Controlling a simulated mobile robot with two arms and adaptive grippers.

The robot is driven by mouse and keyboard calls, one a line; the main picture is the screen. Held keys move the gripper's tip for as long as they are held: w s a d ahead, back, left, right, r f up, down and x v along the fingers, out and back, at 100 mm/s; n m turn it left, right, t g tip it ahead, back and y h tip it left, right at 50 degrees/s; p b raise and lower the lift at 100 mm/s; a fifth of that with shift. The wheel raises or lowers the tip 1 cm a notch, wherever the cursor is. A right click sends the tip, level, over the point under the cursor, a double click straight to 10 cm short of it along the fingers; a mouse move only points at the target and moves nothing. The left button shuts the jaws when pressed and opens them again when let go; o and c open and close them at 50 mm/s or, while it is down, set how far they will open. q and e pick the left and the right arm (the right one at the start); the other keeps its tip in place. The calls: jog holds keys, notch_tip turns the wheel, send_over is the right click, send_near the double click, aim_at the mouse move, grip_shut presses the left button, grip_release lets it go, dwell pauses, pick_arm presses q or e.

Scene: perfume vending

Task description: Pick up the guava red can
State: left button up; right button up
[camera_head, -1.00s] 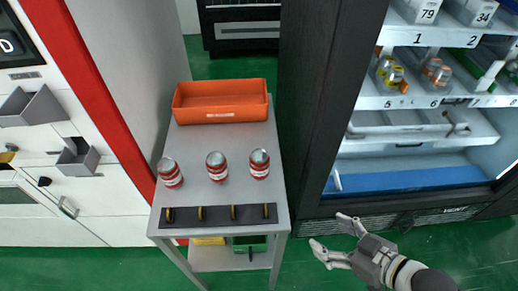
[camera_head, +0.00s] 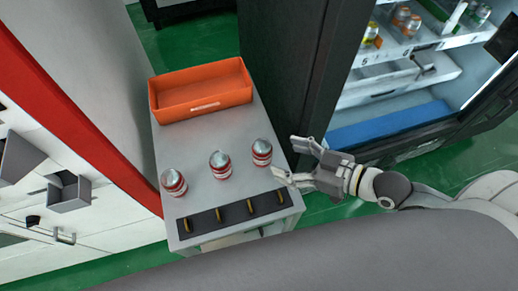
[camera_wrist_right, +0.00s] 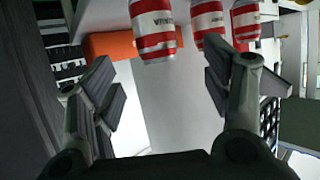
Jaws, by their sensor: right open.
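Three red-and-white cans with silver tops stand upright in a row on the grey cart: a left can (camera_head: 174,183), a middle can (camera_head: 220,165) and a right can (camera_head: 262,153). They look alike in the head view, and I cannot tell the flavours apart there. In the right wrist view, the nearest can (camera_wrist_right: 153,28) has lettering on its white band that is too small to read surely. My right gripper (camera_head: 284,158) is open and empty at the cart's right edge, just right of the right can and apart from it. My left gripper is out of view.
An orange bin (camera_head: 201,92) sits at the back of the grey cart (camera_head: 192,142). A dark strip with several brass hooks (camera_head: 221,213) runs along its front. The open lit cabinet (camera_head: 392,92) stands to the right, behind a dark panel. White drawers are at left.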

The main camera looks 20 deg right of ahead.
aim_at(271, 152)
jog(key=x, duration=0.3)
jog(key=shift+w+a+f, duration=0.1)
jog(key=shift+w+a, duration=0.1)
jog(key=shift+p+x, duration=0.55)
jog(key=shift+x, duration=2.1)
jog(key=shift+w+d+f, duration=0.1)
jog(key=shift+d+f, duration=0.05)
jog(key=shift+d, duration=0.05)
jog(key=c, duration=1.2)
